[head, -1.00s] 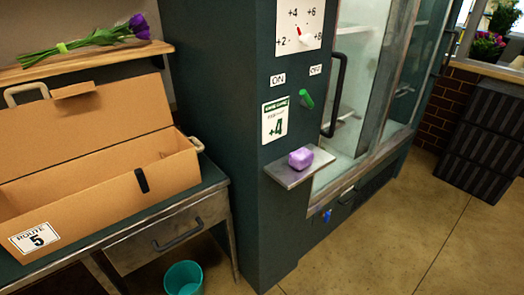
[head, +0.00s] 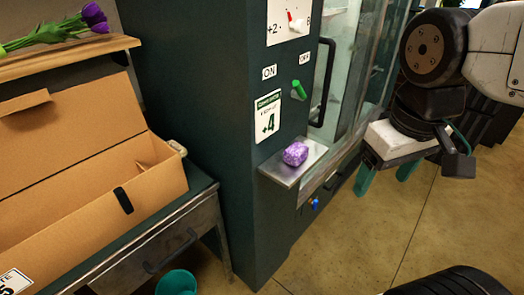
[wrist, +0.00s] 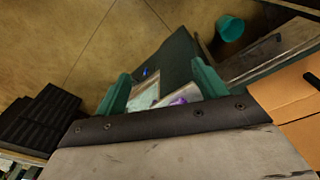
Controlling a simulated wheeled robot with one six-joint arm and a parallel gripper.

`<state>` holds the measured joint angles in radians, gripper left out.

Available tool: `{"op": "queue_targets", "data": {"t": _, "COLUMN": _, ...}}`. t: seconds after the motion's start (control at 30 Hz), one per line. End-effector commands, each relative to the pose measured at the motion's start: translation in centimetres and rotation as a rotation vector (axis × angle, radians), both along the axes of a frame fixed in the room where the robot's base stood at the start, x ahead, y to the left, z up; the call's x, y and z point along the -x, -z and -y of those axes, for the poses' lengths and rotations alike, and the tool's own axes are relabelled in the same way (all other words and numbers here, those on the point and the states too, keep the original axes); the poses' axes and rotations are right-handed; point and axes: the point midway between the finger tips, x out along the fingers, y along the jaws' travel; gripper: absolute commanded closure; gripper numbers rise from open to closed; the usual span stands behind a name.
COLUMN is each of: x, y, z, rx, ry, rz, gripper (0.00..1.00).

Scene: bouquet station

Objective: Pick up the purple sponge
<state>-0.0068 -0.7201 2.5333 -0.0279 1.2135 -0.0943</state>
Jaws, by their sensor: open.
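The purple sponge (head: 295,153) lies on a small metal shelf (head: 287,172) fixed to the side of the dark green cooler cabinet. My gripper (head: 388,181) is to the right of the sponge in the head view, apart from it, with its teal fingers pointing down. In the wrist view, my gripper (wrist: 160,92) is open with nothing between its fingertips. The sponge (wrist: 182,99) shows there further off, partly hidden behind the gripper's body and near the right finger.
An open cardboard box (head: 95,220) stands on the workbench at left, below a wooden shelf (head: 60,73) with purple tulips (head: 93,17). A green switch lever (head: 299,90) and a door handle (head: 323,83) stick out above the sponge. A teal bucket (head: 177,284) stands on the floor.

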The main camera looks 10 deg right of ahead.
Motion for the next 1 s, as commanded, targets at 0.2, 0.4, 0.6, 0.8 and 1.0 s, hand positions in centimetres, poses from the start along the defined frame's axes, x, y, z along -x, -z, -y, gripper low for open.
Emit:
{"op": "queue_targets", "data": {"t": 0.2, "x": -8.1, "y": -1.2, "z": -0.2, "rx": 0.173, "ry": -0.599, "rz": -0.048, "gripper": 0.29}}
{"op": "queue_targets", "data": {"t": 0.4, "x": -18.0, "y": -0.7, "z": -2.4, "rx": 0.365, "ry": -1.32, "rz": -0.14, "gripper": 0.29}}
{"op": "queue_targets", "data": {"t": 0.6, "x": -24.9, "y": 1.1, "z": -4.9, "rx": 0.493, "ry": -1.842, "rz": -0.243, "gripper": 0.29}}
{"op": "queue_targets", "data": {"t": 0.8, "x": -27.1, "y": 2.0, "z": -5.8, "rx": 0.534, "ry": -2.02, "rz": -0.283, "gripper": 0.29}}
{"op": "queue_targets", "data": {"t": 1.0, "x": -27.2, "y": 5.1, "z": -5.7, "rx": 0.535, "ry": -2.036, "rz": -0.292, "gripper": 0.29}}
